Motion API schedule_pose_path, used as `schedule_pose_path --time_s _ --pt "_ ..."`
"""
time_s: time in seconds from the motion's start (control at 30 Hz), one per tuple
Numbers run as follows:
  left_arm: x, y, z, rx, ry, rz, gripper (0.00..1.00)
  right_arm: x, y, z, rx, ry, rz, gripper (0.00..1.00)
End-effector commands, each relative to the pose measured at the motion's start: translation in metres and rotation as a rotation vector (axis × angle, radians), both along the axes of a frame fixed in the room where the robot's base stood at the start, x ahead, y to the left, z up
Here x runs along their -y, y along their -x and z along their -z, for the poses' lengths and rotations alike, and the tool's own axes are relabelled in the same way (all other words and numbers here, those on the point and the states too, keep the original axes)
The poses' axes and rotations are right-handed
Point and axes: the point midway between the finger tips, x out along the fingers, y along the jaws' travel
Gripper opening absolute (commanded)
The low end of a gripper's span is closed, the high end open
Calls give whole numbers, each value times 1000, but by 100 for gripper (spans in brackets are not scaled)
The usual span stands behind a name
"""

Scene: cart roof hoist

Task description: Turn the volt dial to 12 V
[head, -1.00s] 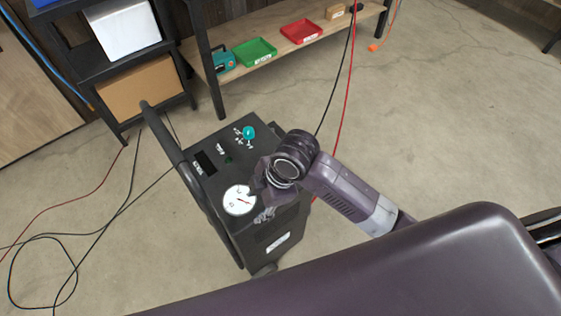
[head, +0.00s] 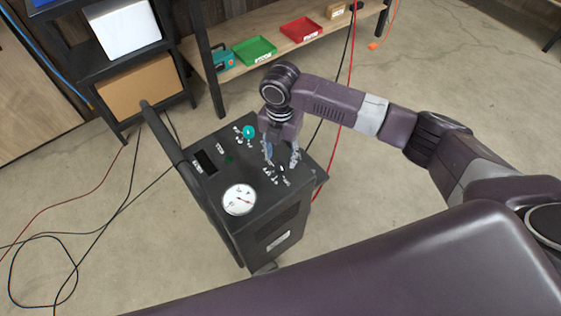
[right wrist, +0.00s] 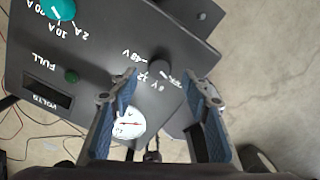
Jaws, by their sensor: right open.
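The black cart charger (head: 265,215) stands with its panel facing up. On the panel, the dark volt dial (right wrist: 160,68) shows in the right wrist view, with white volt labels such as 12 and 48 V around it. Its setting is too small to tell. My right gripper (head: 281,160) is open above the panel's right part, its fingers pointing down. In the right wrist view, the right gripper (right wrist: 166,88) has its fingers on either side of the dial in the picture, apart from it. In the head view the fingers largely hide the dial. My left gripper is not in view.
A teal amp knob (head: 249,132) and a round white gauge (head: 239,199) share the panel. A dark display (right wrist: 47,92) reads too dark to tell. A black push handle (head: 170,150) runs along the left. A shelf (head: 270,62) with trays stands behind; cables hang near.

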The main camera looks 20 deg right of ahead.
Motion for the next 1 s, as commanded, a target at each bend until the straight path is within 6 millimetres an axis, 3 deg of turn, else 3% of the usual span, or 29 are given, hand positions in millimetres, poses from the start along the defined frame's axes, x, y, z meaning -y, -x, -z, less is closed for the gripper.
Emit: schedule_pose_path --time_s 0.23,0.6,1.0 --pt "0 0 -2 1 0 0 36 0 1 34 -1 0 0 44" --pt "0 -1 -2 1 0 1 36 0 0 42 1 0 0 44" --pt "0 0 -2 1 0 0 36 0 0 41 1 0 0 2"
